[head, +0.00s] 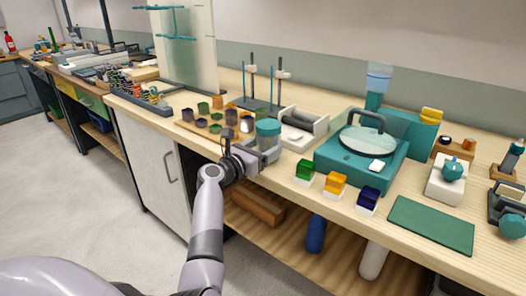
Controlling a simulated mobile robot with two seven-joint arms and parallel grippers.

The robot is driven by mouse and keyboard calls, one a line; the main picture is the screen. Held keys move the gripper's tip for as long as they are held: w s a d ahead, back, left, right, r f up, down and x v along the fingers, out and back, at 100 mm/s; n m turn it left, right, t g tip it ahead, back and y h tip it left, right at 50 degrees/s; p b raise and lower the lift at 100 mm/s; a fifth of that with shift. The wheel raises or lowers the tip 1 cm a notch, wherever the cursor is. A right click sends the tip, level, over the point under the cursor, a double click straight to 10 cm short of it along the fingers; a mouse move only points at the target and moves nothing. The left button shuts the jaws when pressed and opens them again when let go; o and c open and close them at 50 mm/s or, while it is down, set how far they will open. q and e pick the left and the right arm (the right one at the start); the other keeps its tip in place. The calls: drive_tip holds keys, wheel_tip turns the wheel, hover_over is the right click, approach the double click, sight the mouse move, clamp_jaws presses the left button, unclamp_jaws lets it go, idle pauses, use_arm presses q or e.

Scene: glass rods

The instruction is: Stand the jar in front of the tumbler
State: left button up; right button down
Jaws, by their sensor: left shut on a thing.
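A jar with a teal lid (268,129) is at the front edge of the bench, left of centre. My left gripper (262,152) is shut on it, around its lower body. The jar is upright; I cannot tell whether its base touches the bench. A pale open-topped unit with a dark cylinder lying in it, which looks like the tumbler (303,124), stands just behind and to the right of the jar. My right gripper is not in view.
A teal machine with a round glass disc (366,142) stands right of the jar. Green (305,170), orange (335,184) and dark blue (368,198) blocks line the front edge. Several small cups (215,128) sit on the left. A green mat (432,224) lies at right.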

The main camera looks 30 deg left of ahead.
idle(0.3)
use_arm(q)
drive_tip(key=o, duration=1.4)
drive_tip(key=shift+f, duration=0.15)
drive_tip(key=shift+r, duration=0.2)
drive_tip(key=s, duration=0.4)
drive_tip(key=s+p, duration=0.1)
drive_tip(key=s, duration=0.7)
drive_tip(key=shift+a, duration=0.4)
